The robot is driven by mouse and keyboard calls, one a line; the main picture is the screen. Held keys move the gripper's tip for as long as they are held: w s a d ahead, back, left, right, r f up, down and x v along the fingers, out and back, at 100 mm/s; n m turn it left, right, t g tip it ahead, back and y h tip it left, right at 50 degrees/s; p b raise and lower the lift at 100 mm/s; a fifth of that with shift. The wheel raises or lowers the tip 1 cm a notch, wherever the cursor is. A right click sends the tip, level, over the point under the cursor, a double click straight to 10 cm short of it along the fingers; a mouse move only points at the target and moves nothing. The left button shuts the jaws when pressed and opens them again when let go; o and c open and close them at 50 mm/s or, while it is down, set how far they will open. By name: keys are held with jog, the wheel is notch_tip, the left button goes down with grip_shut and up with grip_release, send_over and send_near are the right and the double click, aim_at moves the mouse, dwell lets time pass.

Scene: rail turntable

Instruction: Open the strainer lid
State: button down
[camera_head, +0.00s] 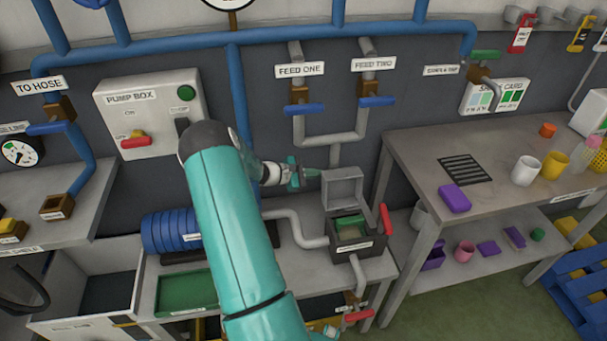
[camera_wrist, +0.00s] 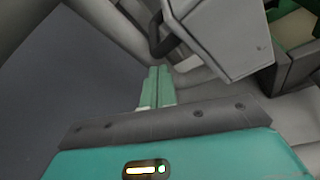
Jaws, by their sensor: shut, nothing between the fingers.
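The strainer (camera_head: 350,246) is a dark grey box on the low bench, with something green and tan inside its open top. Its grey lid (camera_head: 343,192) stands raised at the back of the box, so the inside shows. In the wrist view the lid (camera_wrist: 222,38) fills the upper middle, with a dark handle (camera_wrist: 160,38) on its left side. My gripper (camera_head: 315,172) is just left of the lid's upper edge. In the wrist view its green fingers (camera_wrist: 157,76) are together and empty, below the handle. I cannot tell whether they touch the lid.
A red lever (camera_head: 385,220) stands right of the strainer. Grey pipes run to it from the blue pump (camera_head: 172,232). A green tray (camera_head: 187,292) lies on the bench at left. Feed pipes with blue valve handles (camera_head: 303,109) are on the wall above. A worktable (camera_head: 410,150) stands right.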

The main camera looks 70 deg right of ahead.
jog(key=shift+x, duration=0.85)
jog(key=shift+m+h, duration=0.4)
jog(key=shift+m, duration=0.1)
jog(key=a+r, duration=0.1)
jog(key=s+r, duration=0.1)
jog(key=a+r, duration=0.1)
jog(key=shift+s+a+r, duration=0.3)
jog(key=shift+r, duration=0.05)
